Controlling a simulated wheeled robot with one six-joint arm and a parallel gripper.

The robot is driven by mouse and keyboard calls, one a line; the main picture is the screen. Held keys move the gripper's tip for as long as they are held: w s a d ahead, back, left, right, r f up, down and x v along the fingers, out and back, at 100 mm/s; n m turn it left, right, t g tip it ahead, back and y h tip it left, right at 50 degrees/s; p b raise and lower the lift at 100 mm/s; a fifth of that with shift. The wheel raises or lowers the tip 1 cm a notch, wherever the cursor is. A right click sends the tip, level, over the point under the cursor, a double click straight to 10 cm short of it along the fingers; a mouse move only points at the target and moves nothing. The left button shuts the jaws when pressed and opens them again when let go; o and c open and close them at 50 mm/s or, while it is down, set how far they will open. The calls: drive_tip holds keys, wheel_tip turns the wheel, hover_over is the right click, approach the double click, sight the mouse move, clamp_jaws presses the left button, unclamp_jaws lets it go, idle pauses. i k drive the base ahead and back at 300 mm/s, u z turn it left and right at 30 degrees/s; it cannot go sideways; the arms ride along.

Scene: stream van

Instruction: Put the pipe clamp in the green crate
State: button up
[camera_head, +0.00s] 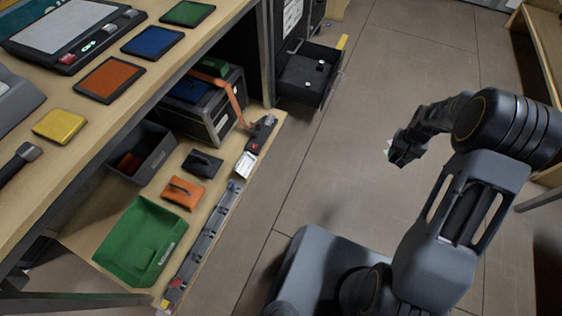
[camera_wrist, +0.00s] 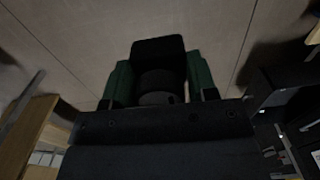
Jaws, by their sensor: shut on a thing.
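My gripper (camera_head: 402,152) is out over the open floor, right of the shelves and well away from the green crate. In the wrist view it is shut on a dark, blocky thing with a rounded part (camera_wrist: 158,80), which appears to be the pipe clamp. Green surfaces flank it on both sides. In the head view the held thing is too small and dark to make out clearly. The green crate (camera_head: 121,264) sits on the lower shelf at the lower left, open at the top, and its visible inside looks empty.
On the lower shelf are a dark grey bin (camera_head: 157,148), an orange case (camera_head: 183,192), a small black case (camera_head: 203,163) and a strap-bound box (camera_head: 209,112). The upper bench (camera_head: 95,118) overhangs at left. A black drawer (camera_head: 307,78) stands open. The middle floor is clear.

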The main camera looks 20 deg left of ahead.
sight(140, 247)
drive_tip(key=k, duration=0.65)
drive_tip(key=u, duration=2.95)
drive_tip(key=i, duration=0.65)
drive_tip(key=u, duration=0.05)
